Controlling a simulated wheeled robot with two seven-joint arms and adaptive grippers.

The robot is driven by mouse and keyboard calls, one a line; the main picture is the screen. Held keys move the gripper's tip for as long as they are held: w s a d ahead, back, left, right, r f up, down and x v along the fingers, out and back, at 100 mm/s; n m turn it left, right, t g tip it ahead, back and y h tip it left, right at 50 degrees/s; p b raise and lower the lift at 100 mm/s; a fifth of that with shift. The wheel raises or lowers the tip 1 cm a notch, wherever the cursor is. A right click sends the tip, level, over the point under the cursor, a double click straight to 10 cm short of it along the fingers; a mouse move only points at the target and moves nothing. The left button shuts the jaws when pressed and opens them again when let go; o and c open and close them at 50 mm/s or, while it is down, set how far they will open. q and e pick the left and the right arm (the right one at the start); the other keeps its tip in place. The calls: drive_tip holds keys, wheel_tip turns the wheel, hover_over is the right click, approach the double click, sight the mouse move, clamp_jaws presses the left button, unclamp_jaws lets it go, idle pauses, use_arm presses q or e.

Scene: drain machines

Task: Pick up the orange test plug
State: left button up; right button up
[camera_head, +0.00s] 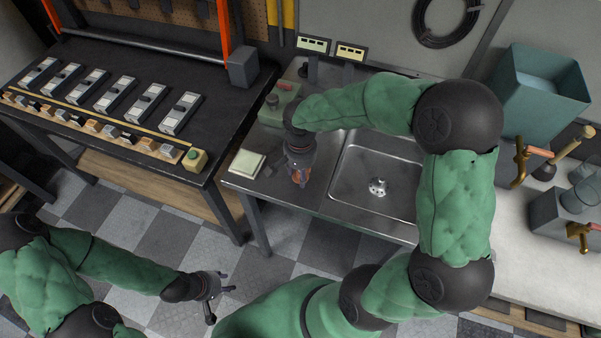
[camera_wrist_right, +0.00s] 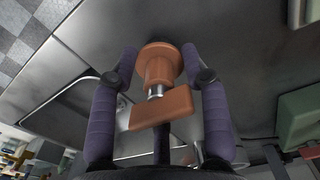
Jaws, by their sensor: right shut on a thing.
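The orange test plug (camera_wrist_right: 158,65) has a round flange, a metal neck and a flat block-like handle (camera_wrist_right: 150,108). In the right wrist view it stands between the two dark fingers of my right gripper (camera_wrist_right: 160,62), which is shut on it. In the head view my right gripper (camera_head: 299,168) points down over the steel counter left of the sink, with the orange plug (camera_head: 299,178) partly hidden by its fingers. I cannot tell whether the plug touches the counter. My left gripper (camera_head: 222,296) is open and empty above the checkered floor at the lower left.
The sink basin (camera_head: 373,205) with its drain (camera_head: 377,187) lies right of my right gripper. A pale square pad (camera_head: 246,163) is on the counter to its left and a green box (camera_head: 277,103) behind. A teal tank (camera_head: 537,95) and brass taps (camera_head: 521,160) stand at right.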

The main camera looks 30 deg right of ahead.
drive_tip(key=shift+r, duration=0.45)
wheel_tip(320, 180, up, 2)
drive_tip(key=shift+r+p, duration=0.1)
drive_tip(key=shift+p, duration=0.35)
drive_tip(key=s+d+r+p, duration=0.1)
drive_tip(key=s+r+p, duration=0.2)
drive_tip(key=s+r, duration=0.6)
drive_tip(key=s, duration=0.5)
drive_tip(key=shift+d+r+p, duration=0.35)
drive_tip(key=shift+d+r, duration=0.05)
